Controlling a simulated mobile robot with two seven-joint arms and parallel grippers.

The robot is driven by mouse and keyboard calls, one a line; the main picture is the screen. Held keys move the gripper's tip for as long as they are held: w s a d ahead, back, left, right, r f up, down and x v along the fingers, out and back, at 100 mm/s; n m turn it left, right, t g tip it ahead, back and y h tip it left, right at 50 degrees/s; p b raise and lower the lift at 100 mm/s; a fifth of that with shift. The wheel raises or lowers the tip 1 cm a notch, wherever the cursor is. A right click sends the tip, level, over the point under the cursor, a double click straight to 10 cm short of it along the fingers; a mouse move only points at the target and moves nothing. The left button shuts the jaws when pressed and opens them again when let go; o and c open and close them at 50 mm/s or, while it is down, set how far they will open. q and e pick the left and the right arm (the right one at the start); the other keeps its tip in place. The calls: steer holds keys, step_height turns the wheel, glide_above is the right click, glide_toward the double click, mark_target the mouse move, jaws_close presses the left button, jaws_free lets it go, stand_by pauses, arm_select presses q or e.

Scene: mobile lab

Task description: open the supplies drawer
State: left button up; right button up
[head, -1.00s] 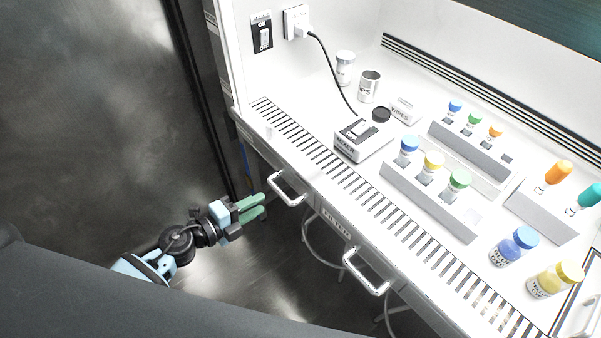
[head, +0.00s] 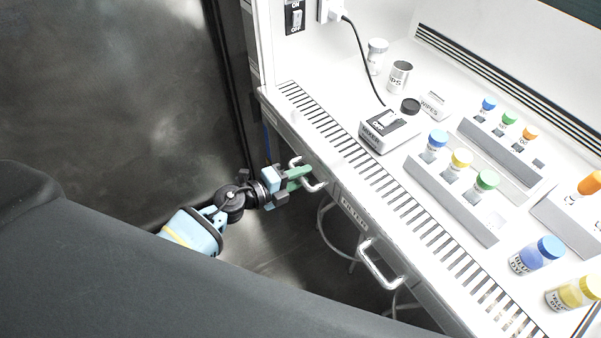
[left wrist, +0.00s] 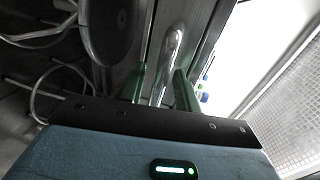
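The left drawer handle (head: 317,186), a pale metal bar, sticks out from the front of the white bench near its left end. No drawer front is seen standing out from the bench. My left gripper (head: 297,180) is at this handle, with green fingers reaching in from the left. In the left wrist view the handle (left wrist: 172,45) lies between the two fingers (left wrist: 160,88), which stand apart on either side of it. Contact between fingers and handle cannot be made out. My right gripper is not in view.
A second handle (head: 380,264) is further right on the bench front, past a small label (head: 354,214). The slotted benchtop carries a mixer (head: 390,130), vial racks (head: 450,202) and dye bottles (head: 537,256). Stool legs (head: 336,235) stand under the bench.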

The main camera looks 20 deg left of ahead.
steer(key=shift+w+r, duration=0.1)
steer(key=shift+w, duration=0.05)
arm_select(q)
jaws_close()
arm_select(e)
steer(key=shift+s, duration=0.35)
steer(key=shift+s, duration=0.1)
arm_select(q)
steer(key=f+v, duration=0.2)
steer(key=v, duration=0.8)
steer(key=f+v, duration=0.2)
steer(key=v, duration=0.9)
steer(key=shift+s+a+f, duration=0.25)
steer(key=shift+s+a, duration=0.05)
steer(key=shift+s, duration=0.1)
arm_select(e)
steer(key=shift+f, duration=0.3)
